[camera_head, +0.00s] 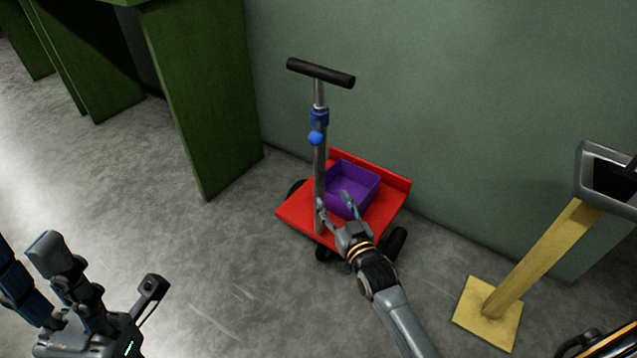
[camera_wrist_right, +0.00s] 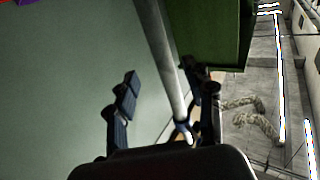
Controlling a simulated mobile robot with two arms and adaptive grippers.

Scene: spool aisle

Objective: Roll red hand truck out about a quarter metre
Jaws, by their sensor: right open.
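The red hand truck (camera_head: 297,211) stands on the floor by the green wall. It has an upright grey pole (camera_head: 319,170), a black T-handle (camera_head: 321,73) and a blue collar with a knob (camera_head: 317,137). A purple bin (camera_head: 351,184) sits on its deck. My right gripper (camera_head: 336,207) is open low at the pole, over the deck's front. In the right wrist view the pole (camera_wrist_right: 163,45) runs between the spread fingers (camera_wrist_right: 165,100), closer to the right-hand one; contact is unclear. My left gripper (camera_head: 38,275) is open and empty at lower left, far from the truck.
A green shelf upright (camera_head: 200,95) stands left of the truck. A yellow post on a square base (camera_head: 489,313) with a grey holder (camera_head: 605,180) stands to the right. The grey floor (camera_head: 215,270) in front and to the left is clear.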

